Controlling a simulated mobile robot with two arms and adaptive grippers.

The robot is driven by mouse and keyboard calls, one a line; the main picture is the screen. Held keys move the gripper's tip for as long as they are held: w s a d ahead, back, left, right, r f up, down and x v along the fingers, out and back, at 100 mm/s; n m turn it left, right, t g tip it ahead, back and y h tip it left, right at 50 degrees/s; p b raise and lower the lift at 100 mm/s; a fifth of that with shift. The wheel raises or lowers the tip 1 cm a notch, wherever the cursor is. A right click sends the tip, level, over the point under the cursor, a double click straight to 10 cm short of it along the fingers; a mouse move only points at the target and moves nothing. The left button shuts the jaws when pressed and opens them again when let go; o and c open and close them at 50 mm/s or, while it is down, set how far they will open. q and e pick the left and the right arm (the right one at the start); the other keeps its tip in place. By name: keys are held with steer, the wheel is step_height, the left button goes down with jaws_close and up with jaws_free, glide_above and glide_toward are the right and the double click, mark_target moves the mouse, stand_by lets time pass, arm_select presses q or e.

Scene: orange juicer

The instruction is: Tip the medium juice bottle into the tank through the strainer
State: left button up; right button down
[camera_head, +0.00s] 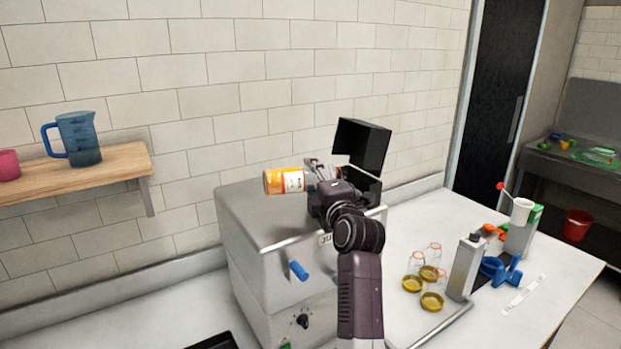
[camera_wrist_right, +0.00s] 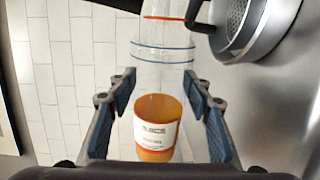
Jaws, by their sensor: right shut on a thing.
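My right gripper (camera_head: 318,172) is shut on the medium juice bottle (camera_head: 284,181), above the juicer's steel top. The bottle lies nearly level, its orange base to the left. In the right wrist view the bottle (camera_wrist_right: 155,125) sits between the finger pads, with orange juice and a white label at the base end and a clear part with blue rings toward its mouth. A round metal strainer (camera_wrist_right: 236,22) with a dark handle shows beside the mouth end; I cannot tell whether they touch. The tank opening is hidden behind my arm in the head view. My left gripper is not in view.
The juicer (camera_head: 262,235) has an open black lid (camera_head: 361,146) behind my gripper and a blue tap handle (camera_head: 298,270). Clear bottles, yellow lids (camera_head: 432,301) and a grey carton (camera_head: 465,268) stand on the counter at right. A blue pitcher (camera_head: 77,138) stands on the shelf.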

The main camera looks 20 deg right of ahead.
steer(key=shift+w+a+r+m+p, duration=0.1)
steer(key=shift+r+m+p, duration=0.6)
steer(key=shift+m+p, duration=0.15)
steer(key=shift+d+r+m+p, duration=0.35)
steer(key=shift+r+m+p, duration=0.35)
steer(key=shift+m+p, duration=0.35)
steer(key=shift+d+r+m+p, duration=0.3)
steer(key=shift+r+m+p, duration=0.5)
steer(key=shift+m, duration=0.3)
steer(key=shift+d+r+m, duration=0.1)
steer(key=shift+r+m, duration=0.05)
steer(key=shift+m, duration=0.45)
